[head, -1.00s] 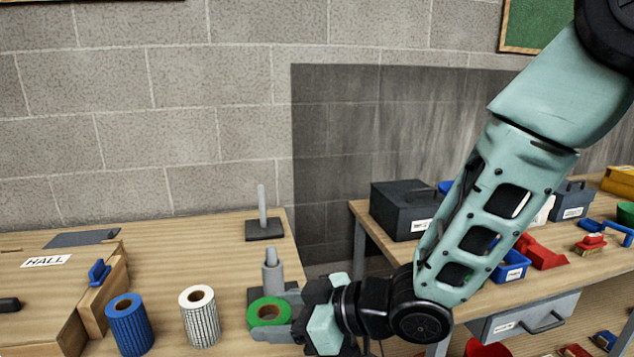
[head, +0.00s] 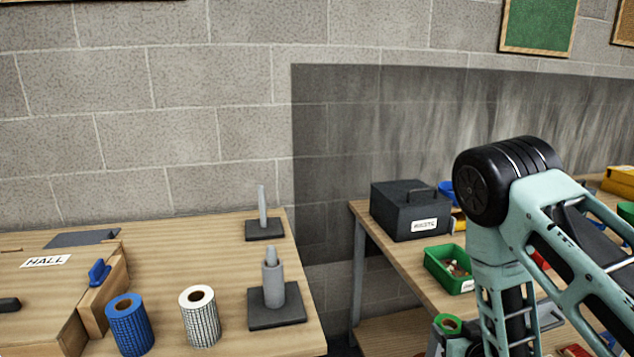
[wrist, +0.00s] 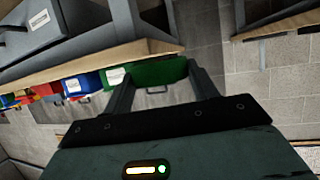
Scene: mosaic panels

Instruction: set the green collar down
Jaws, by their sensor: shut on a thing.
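The green collar (head: 448,323) is a short ring with a brown hole, low in the head view, right of the left bench. My gripper (head: 446,330) is shut on it, partly hidden by my arm and the frame's bottom edge. In the wrist view the two fingers of my gripper (wrist: 160,74) stand either side of a green surface; I cannot tell whether all of that green is the collar. The near post (head: 272,258) carries a grey sleeve on a dark base (head: 290,315). A second post (head: 262,205) stands bare behind it.
A blue roll (head: 130,328) and a white roll (head: 200,318) stand on the left bench (head: 235,260). The right bench holds a dark rivets box (head: 408,212) and a green bin (head: 436,262). A gap separates the benches.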

